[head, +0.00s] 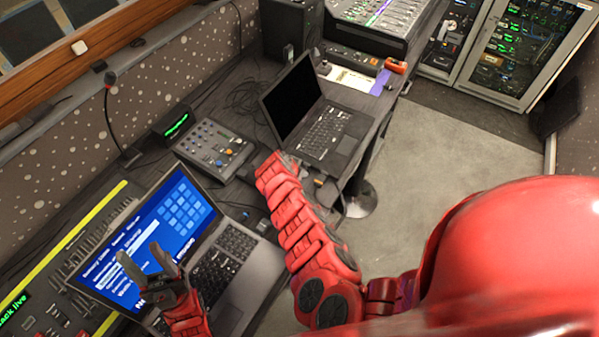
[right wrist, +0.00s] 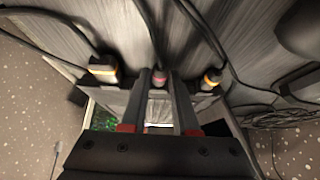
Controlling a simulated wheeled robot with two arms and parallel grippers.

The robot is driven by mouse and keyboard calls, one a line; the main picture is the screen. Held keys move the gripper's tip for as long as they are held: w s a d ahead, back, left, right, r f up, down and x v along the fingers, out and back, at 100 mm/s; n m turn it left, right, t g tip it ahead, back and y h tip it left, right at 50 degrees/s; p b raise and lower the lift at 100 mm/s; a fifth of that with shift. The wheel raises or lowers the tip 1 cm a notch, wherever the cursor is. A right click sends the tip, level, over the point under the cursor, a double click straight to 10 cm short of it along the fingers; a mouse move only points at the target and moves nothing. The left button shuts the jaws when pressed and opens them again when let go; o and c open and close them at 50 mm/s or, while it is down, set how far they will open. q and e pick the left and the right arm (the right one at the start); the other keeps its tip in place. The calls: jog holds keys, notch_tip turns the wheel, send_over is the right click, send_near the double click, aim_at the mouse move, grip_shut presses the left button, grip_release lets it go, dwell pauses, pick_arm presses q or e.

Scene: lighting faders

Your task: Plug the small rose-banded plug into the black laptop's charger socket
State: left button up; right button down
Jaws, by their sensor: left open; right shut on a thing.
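The black laptop (head: 325,138) stands open with a dark screen on the desk in the head view. Its charger socket cannot be made out. The small rose-banded plug (right wrist: 158,80) is between the fingers of my right gripper (right wrist: 161,88) in the right wrist view, with its cable running up and away. My right gripper is shut on it. In the head view my red right arm reaches to the desk near the laptop's front left corner and hides that gripper. My left gripper (head: 147,268) is open and empty in front of the blue-screen laptop (head: 232,275).
A yellow-banded plug (right wrist: 104,70) and an orange-banded plug (right wrist: 212,77) flank the rose one, with cables close by. A small mixer (head: 213,147) stands left of the black laptop. An orange-red object (head: 396,66) lies behind it. The floor at right is clear.

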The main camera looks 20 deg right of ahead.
jog(key=shift+w+d+r, duration=0.1)
jog(key=shift+d+r, duration=0.05)
jog(key=c, duration=1.1)
grip_release()
jog(key=o, duration=0.5)
